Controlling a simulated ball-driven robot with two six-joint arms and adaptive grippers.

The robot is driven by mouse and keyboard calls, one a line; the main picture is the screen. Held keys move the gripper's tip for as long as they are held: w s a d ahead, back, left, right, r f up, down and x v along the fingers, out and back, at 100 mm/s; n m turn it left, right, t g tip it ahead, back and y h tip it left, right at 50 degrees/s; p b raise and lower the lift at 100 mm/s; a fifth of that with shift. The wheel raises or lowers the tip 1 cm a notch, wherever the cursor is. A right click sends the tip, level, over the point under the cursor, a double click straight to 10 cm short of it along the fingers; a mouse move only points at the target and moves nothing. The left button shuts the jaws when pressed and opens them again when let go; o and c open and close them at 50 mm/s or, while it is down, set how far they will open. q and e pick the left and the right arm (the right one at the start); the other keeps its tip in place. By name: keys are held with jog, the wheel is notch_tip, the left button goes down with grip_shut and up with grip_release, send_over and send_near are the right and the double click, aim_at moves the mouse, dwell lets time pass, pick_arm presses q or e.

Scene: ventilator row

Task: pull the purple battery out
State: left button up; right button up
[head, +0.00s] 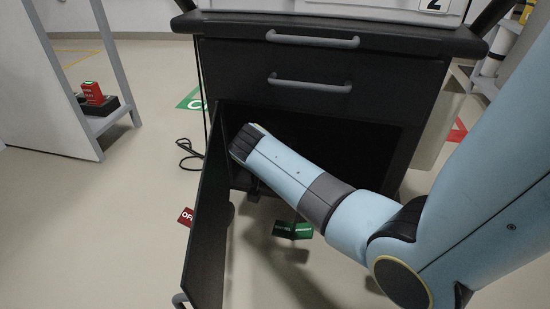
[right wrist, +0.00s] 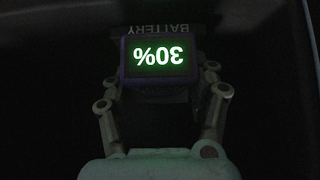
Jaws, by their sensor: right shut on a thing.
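The purple battery (right wrist: 160,60) shows in the right wrist view as a dark block with a faint purple edge and a lit green "30%" display, upside down in the picture. Behind it is a dark part marked BATTERY (right wrist: 158,30). My right gripper (right wrist: 162,76) is shut on the battery, one finger on each side. I cannot tell how far the battery sits in its bay. In the head view my right arm reaches into the cart's open lower compartment (head: 350,135); the gripper and battery are hidden there. My left gripper is not in view.
The cart's black door (head: 207,220) stands open left of my arm. Two closed drawers (head: 310,62) are above it. Green (head: 292,230) and red (head: 186,216) labelled parts show low by the cart. A red block (head: 92,93) stands on a shelf at left.

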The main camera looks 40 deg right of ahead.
jog(key=shift+c, duration=0.2)
jog(key=shift+s+a+p, duration=0.35)
jog(key=shift+s+a, duration=0.45)
jog(key=shift+a, duration=0.2)
jog(key=shift+s+a+p, duration=0.3)
jog(key=shift+s+a, duration=0.45)
jog(key=shift+a, duration=0.2)
jog(key=shift+s, duration=0.15)
